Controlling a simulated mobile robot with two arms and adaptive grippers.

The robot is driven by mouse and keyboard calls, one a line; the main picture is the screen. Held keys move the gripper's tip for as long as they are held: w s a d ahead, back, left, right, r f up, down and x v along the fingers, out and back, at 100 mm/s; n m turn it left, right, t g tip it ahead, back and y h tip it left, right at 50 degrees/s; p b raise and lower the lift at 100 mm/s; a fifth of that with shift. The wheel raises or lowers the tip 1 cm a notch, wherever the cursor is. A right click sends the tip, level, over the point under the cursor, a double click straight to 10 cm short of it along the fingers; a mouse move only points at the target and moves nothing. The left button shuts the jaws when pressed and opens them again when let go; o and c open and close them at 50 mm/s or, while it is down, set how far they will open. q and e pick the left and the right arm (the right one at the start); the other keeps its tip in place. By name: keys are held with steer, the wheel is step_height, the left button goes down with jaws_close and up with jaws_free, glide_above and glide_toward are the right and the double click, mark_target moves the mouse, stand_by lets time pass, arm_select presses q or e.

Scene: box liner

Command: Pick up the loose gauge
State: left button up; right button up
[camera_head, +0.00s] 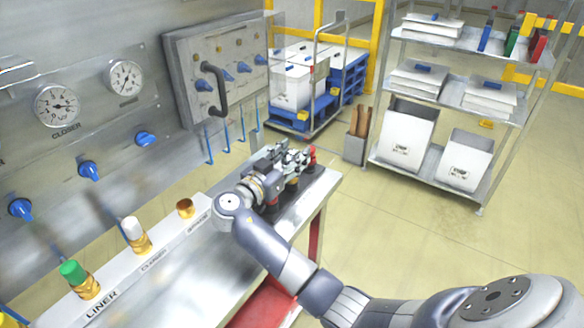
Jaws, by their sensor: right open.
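My right gripper (295,157) reaches in over the far end of the metal bench (225,263). It is open, and its fingers point away to the upper right. A small red-topped part (312,154) stands right by the fingertips, and a brass-and-dark part (292,184) stands just below them. I cannot tell whether either touches the fingers. No loose gauge can be made out clearly; the gripper hides part of that end. Two round white dial gauges, one labelled CLOSER (57,106) and one to its right (127,77), are mounted on the wall panel. My left gripper is not in view.
A bench strip holds green-topped (79,279), white-topped (136,235) and bare brass (185,208) fittings. Blue knobs (90,170) and a handled control box (217,75) project from the panel.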

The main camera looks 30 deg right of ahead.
steer(key=shift+a, duration=0.15)
jaws_close()
steer(key=shift+r, duration=0.1)
steer(key=shift+r, duration=0.1)
